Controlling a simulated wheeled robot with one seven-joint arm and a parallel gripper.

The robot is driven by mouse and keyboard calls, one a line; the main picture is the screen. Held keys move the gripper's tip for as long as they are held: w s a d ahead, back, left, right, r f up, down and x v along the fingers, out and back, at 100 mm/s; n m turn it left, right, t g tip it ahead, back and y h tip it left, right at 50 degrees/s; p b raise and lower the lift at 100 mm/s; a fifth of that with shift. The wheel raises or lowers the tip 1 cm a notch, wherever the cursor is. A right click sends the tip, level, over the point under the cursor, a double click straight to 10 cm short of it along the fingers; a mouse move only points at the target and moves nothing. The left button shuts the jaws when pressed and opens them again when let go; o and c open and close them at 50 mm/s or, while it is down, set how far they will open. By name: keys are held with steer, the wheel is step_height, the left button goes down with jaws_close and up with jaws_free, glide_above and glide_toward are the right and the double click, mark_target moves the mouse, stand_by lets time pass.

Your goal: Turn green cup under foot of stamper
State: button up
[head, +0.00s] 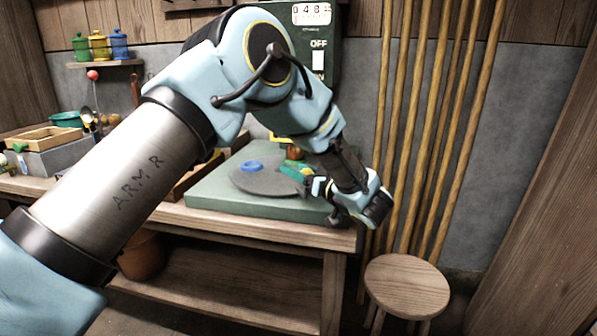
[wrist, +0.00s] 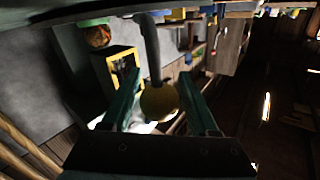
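A grey round turntable (head: 262,182) sits on a green base plate (head: 215,198), with a blue cup (head: 251,167) on it. In the wrist view a yellow ball knob (wrist: 158,101) on a grey rod (wrist: 151,50) lies between the fingers of my gripper (wrist: 160,74). The fingers stand apart, with narrow gaps beside the knob. My arm hides much of the machine, and I cannot see the stamper's foot.
A dark green panel (head: 318,48) with a counter and OFF label stands behind my arm. A round stool (head: 407,287) and several wooden poles (head: 430,130) are at right. Lidded green, yellow and blue jars stand on a shelf (head: 105,64) at upper left.

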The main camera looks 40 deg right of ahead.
steer(key=shift+o, duration=0.8)
steer(key=shift+s, duration=0.1)
steer(key=s+a, duration=0.1)
steer(key=s, duration=0.9)
steer(key=shift+s+b, duration=0.35)
